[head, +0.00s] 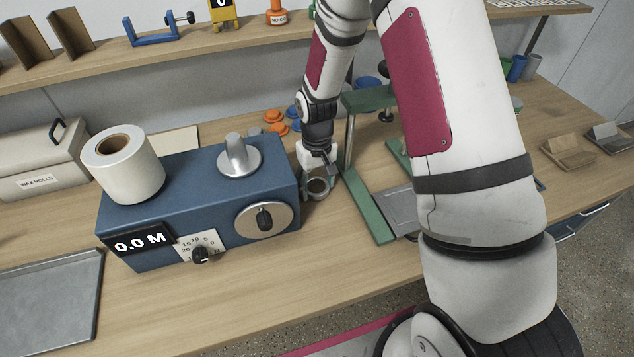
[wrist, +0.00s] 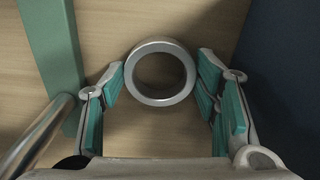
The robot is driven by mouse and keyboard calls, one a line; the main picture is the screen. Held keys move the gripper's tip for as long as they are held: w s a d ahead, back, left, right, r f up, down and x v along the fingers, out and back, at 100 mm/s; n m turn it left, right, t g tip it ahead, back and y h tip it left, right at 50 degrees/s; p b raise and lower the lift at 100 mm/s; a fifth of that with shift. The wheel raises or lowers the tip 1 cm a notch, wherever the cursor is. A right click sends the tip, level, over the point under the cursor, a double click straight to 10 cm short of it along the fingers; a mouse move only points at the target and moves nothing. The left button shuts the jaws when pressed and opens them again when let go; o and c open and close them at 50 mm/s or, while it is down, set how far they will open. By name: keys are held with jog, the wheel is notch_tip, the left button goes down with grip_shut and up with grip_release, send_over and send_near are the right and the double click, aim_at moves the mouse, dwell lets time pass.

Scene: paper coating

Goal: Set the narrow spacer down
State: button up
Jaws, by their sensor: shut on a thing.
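The narrow spacer (wrist: 160,98) is a short, smooth metal ring with an open middle. In the wrist view my gripper (wrist: 160,80) has a teal-padded finger on each side of it, shut on its outer wall. In the head view the spacer (head: 318,195) shows small at the tip of my gripper (head: 317,180), between the blue machine and the green press frame. It is low over the wooden bench, its opening facing up. I cannot tell whether it touches the bench.
The blue machine (head: 200,240) with a white roll (head: 122,170) stands close on the left. The green press frame (head: 370,210) stands close on the right. Orange and blue pieces (head: 273,117) lie behind. The wooden bench (head: 330,265) is bare in front.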

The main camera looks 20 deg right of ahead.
jog(key=o, duration=0.7)
jog(key=shift+f, duration=0.15)
jog(key=o, duration=0.4)
jog(key=shift+c, duration=0.2)
